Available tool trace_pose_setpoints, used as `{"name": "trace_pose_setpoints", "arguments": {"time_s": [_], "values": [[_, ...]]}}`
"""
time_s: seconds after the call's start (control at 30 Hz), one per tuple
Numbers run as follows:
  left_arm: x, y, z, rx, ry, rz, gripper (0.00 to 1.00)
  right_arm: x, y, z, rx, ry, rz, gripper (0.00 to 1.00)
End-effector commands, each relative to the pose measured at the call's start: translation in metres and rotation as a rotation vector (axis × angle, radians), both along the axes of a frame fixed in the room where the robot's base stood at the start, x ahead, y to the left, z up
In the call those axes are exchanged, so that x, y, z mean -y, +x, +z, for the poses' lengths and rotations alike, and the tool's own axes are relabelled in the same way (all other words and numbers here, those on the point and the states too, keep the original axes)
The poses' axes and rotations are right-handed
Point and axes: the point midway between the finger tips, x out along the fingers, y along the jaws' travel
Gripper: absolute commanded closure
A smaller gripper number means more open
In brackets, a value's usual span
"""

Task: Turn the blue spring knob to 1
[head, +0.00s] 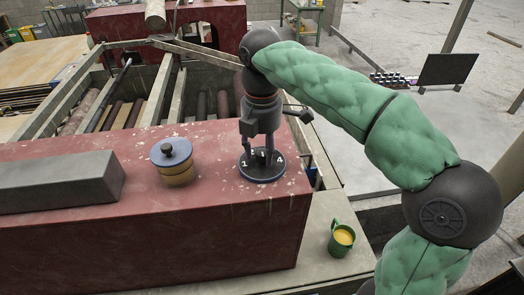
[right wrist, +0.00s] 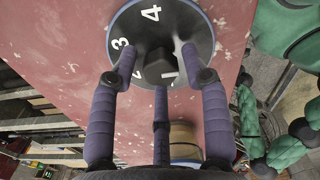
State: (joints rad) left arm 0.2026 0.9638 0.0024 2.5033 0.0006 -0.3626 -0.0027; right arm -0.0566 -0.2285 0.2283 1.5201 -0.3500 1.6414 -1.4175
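The blue spring knob is a dark round dial (head: 262,177) with a blue rim, lying flat on the red block top. In the right wrist view its dial (right wrist: 186,18) shows white numbers 4 and 3, and partly covered marks nearer the fingers. A dark angular grip (right wrist: 159,66) stands at its centre. My right gripper (head: 262,155) points straight down over the dial. In the right wrist view its fingers (right wrist: 160,62) stand around the central grip with gaps visible at the sides; it is open. Contact with the dial cannot be told. My left gripper is not in view.
A yellow jar with a blue-grey lid (head: 172,156) stands left of the dial. A long grey block (head: 58,182) lies at the left on the red block (head: 150,245). A green cup (head: 341,240) stands lower right. A roller frame (head: 110,92) lies behind.

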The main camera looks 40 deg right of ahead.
Motion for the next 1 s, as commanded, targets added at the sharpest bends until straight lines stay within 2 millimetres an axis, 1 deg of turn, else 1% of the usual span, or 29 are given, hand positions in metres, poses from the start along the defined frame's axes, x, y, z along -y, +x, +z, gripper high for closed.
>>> {"name": "trace_pose_setpoints", "arguments": {"time_s": [0.17,0.27,0.8,1.0], "values": [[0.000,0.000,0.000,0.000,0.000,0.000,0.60,0.000,0.000,0.002,0.002,0.000,-0.002,0.53],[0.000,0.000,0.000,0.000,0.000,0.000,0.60,0.000,0.001,0.007,0.004,0.000,-0.002,0.53],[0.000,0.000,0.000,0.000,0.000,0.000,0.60,0.000,0.001,0.053,0.005,0.000,-0.002,0.53],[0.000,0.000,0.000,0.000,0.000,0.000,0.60,0.000,0.000,0.061,0.004,0.001,-0.003,0.53]]}}
